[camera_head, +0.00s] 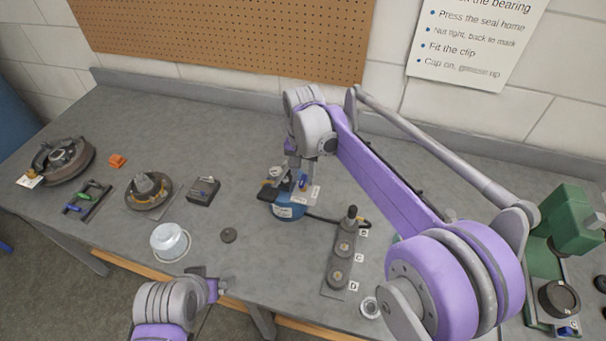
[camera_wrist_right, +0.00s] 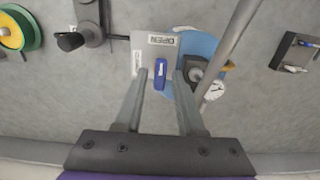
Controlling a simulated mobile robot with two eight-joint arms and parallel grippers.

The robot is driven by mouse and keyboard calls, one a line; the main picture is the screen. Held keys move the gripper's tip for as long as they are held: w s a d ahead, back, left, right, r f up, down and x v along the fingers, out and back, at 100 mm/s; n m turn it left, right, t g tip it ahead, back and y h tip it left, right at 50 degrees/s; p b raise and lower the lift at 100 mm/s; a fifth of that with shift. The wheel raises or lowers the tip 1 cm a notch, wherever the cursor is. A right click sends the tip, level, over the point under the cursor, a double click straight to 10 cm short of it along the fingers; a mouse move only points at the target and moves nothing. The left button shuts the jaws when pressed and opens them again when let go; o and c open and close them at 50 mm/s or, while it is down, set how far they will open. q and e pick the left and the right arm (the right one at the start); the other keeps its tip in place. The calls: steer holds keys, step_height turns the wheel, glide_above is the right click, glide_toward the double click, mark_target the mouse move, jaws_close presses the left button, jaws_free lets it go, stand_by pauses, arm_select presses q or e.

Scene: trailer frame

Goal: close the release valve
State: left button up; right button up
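The release valve is a small blue lever (camera_wrist_right: 160,73) on a grey plate (camera_wrist_right: 151,46) with an "OPEN" label (camera_wrist_right: 162,41). The plate sits on a round blue unit (camera_wrist_right: 198,44), which stands on the bench in the head view (camera_head: 289,210). My right gripper (camera_wrist_right: 160,74) is open over the plate. Its fingertips lie on either side of the blue lever in the picture, with gaps; their height above it is unclear. In the head view the right gripper (camera_head: 291,180) partly covers the unit. My left gripper (camera_head: 214,289) is at the bench's front edge, its fingers unclear.
A gauge (camera_wrist_right: 215,89) and dark knob (camera_wrist_right: 195,69) are close beside the right finger. A rail with posts (camera_head: 341,262) stands right of the unit. A green press (camera_head: 560,230) is far right.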

jaws_close()
steer(key=shift+n, duration=0.4)
steer(key=n, duration=0.3)
steer(key=shift+n, duration=0.3)
steer(key=n, duration=0.4)
steer(key=shift+n, duration=0.3)
steer(key=n, duration=0.4)
steer(key=shift+n+b, duration=0.3)
steer(key=shift+n, duration=2.1)
steer(key=shift+o, duration=1.3)
jaws_free()
